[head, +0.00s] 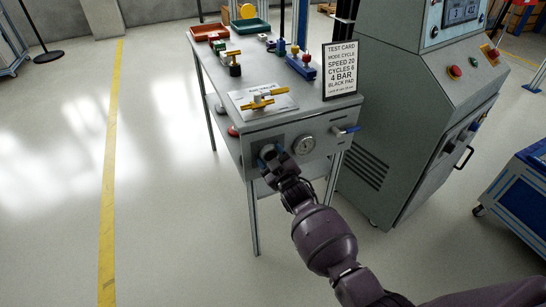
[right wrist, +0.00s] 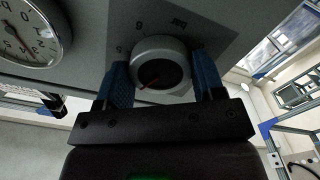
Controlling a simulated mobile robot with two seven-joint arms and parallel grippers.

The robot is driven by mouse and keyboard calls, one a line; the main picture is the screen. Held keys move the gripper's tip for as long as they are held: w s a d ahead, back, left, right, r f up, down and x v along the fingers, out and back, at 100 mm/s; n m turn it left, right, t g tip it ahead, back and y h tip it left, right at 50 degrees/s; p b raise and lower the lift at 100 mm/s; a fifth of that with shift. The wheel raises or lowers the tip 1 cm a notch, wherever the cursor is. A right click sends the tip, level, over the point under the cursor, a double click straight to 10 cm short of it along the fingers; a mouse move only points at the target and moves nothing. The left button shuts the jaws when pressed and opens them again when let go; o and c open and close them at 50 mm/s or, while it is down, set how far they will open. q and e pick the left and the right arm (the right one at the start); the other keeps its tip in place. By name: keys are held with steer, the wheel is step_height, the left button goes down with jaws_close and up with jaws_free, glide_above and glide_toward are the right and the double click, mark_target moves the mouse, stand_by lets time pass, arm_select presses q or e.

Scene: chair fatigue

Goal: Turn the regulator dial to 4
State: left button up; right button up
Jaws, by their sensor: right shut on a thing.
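The regulator dial (right wrist: 160,65) is a round knob with a light grey rim and a dark face in the right wrist view. A red pointer line on its face points to the lower left. Printed marks and the word "bar" surround it, upside down in this view; I cannot read the pointer's exact value. My right gripper (right wrist: 165,82) is shut on the dial, one blue finger on each side. In the head view my right gripper (head: 268,154) is at the left of the bench's front panel and largely hides the dial. My left gripper is not in view.
A test card (head: 341,70) on the bench reads "4 BAR". A grey control cabinet (head: 405,100) stands to the right.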

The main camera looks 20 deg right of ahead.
steer(key=shift+m, duration=1.1)
steer(key=o, duration=0.9)
